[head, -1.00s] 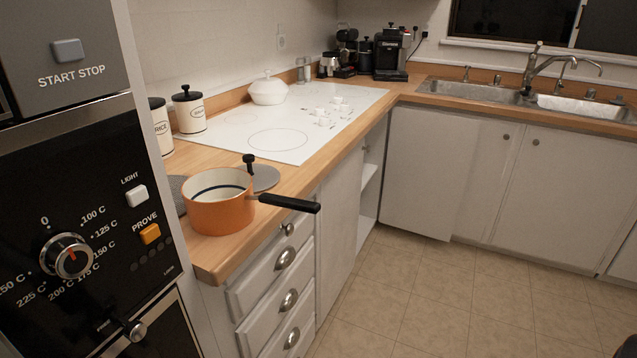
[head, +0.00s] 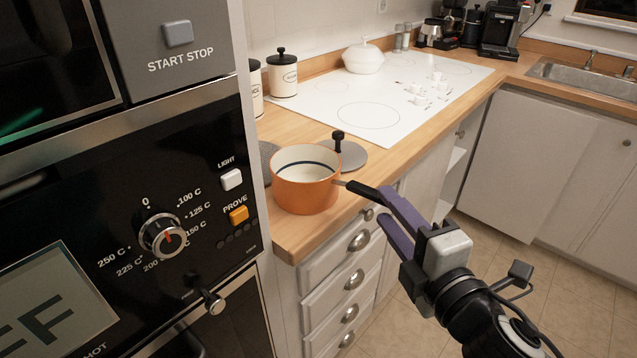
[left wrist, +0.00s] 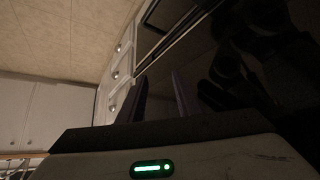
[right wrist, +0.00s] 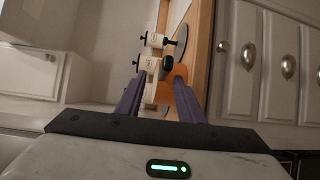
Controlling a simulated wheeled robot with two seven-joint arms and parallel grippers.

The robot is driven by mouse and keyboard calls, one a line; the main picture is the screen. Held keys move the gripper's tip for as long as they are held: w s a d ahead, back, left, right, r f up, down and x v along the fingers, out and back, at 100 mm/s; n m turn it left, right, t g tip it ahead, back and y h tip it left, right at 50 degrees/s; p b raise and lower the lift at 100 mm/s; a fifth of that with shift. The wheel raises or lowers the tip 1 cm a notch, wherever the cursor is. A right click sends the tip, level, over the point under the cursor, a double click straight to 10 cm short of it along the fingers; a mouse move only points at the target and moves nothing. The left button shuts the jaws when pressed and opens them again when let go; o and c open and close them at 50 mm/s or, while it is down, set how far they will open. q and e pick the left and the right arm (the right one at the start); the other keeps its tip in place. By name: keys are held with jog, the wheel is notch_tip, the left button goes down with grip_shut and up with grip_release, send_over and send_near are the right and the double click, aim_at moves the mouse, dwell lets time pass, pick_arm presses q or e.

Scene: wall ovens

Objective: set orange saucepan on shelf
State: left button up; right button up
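The orange saucepan (head: 304,190) stands upright on the wooden counter (head: 287,239) near its front corner. Its black handle (head: 363,190) points out past the counter edge. My right gripper (head: 382,204) is open, with its purple fingertips at the end of the handle; whether they touch it is unclear. The right wrist view shows the orange pan (right wrist: 181,72) ahead between the spread fingers. An open cabinet with a shelf (head: 457,158) is under the counter beyond the drawers. My left gripper (left wrist: 158,88) shows only in its wrist view, open and empty, facing dark oven fronts and drawers.
A grey lid with a black knob (head: 345,155) lies behind the pan. Canisters (head: 283,76) and a white pot (head: 364,58) stand farther back by the white hob (head: 368,114). The wall oven (head: 160,190) closes off the left. The tiled floor is clear.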

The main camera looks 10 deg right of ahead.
aim_at(363, 185)
jog(key=w, duration=0.4)
jog(key=shift+a+f, duration=0.1)
jog(key=shift+a, duration=0.2)
jog(key=shift+w+a+f, duration=0.1)
jog(key=shift+w+a, duration=0.05)
jog(key=shift+w, duration=0.35)
jog(key=w, duration=0.2)
jog(key=w+f+p, duration=0.1)
jog(key=w, duration=0.1)
jog(key=shift+w+a, duration=0.1)
jog(key=shift+a, duration=0.3)
pick_arm(q)
jog(key=shift+w+d+r, duration=0.2)
jog(key=shift+r, duration=0.25)
jog(key=shift+w+d+r, duration=0.15)
jog(key=shift+w+r, duration=0.05)
jog(key=shift+r, duration=0.25)
pick_arm(e)
grip_shut()
pick_arm(q)
jog(key=shift+s+f, duration=0.1)
jog(key=shift+s, duration=0.05)
pick_arm(e)
jog(key=shift+r, duration=0.15)
